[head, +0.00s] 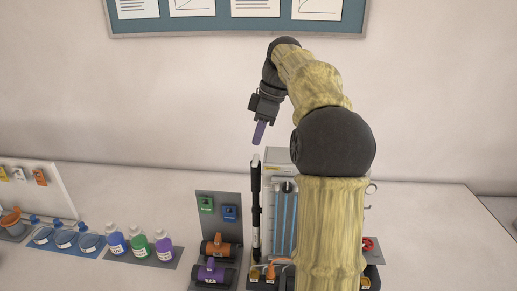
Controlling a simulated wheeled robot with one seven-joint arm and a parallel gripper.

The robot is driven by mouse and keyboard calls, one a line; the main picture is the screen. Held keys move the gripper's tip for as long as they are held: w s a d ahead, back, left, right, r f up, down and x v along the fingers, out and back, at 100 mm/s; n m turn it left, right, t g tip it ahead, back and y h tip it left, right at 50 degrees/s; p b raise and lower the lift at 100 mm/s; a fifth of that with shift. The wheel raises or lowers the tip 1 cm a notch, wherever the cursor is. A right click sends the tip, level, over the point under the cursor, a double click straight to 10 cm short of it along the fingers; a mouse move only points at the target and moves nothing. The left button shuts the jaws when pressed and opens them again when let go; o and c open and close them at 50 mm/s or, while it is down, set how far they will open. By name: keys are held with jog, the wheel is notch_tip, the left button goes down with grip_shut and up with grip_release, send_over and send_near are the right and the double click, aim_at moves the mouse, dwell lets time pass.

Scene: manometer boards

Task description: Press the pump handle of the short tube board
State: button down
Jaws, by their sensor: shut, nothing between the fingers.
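A pale manometer board (283,190) with blue-filled tubes (284,225) stands on the table, partly hidden behind my arm. I cannot tell whether it is the short tube board. A tall black upright rod (255,205) with a white tip stands at its left edge. No pump handle can be made out with certainty; the area behind my arm is hidden. My gripper (259,134) has purple fingers pointing down. The fingers are shut and empty. In the picture they are above the rod's top, apart from it.
A red knob (367,243) shows right of my arm. The table's right is clear.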

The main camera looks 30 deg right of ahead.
aim_at(255, 158)
jog(key=shift+f+p, duration=0.35)
jog(key=shift+f, duration=1.7)
